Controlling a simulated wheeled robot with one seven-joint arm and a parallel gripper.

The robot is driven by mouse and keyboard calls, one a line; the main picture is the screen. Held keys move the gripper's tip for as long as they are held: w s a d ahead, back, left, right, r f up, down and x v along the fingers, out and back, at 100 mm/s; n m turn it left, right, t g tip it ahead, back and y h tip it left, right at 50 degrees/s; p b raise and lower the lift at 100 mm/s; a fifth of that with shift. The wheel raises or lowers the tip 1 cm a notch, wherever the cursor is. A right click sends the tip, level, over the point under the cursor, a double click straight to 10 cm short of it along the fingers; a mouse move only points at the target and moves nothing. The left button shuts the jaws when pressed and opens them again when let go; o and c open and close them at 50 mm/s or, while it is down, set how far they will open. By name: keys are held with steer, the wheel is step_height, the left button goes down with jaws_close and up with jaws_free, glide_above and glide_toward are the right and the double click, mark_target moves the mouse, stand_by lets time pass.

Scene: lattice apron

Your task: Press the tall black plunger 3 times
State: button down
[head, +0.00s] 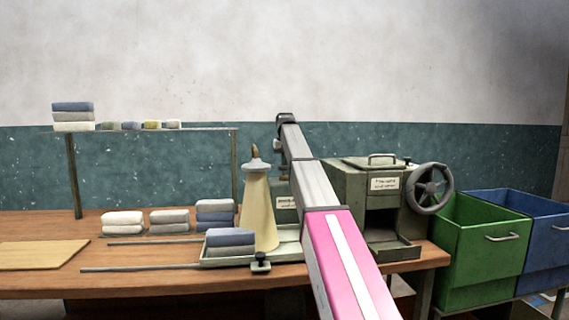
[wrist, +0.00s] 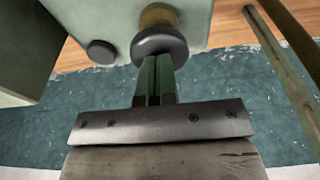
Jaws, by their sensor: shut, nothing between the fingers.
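In the wrist view, a dark round plunger cap (wrist: 158,42) sits on a brass-coloured stem that rises from a pale green housing. A lower, flat black button (wrist: 101,53) is beside it, to the left. My gripper (wrist: 156,62) is shut and empty. Its green fingertips meet the near edge of the plunger cap in the picture; I cannot tell whether they touch it. In the head view my arm crosses the middle of the bench and hides the gripper and the plunger.
On the wooden bench (head: 150,282) stand a cream cone (head: 259,212), folded cloth stacks and a green machine with a handwheel (head: 429,188). A small black knob (head: 261,262) is at the tray's front. Green (head: 480,250) and blue (head: 549,240) bins stand at right.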

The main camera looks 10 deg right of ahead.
steer(key=shift+r, duration=2.05)
steer(key=shift+f, duration=0.1)
steer(key=shift+f, duration=2.2)
steer(key=shift+r, duration=2.3)
steer(key=shift+f, duration=0.1)
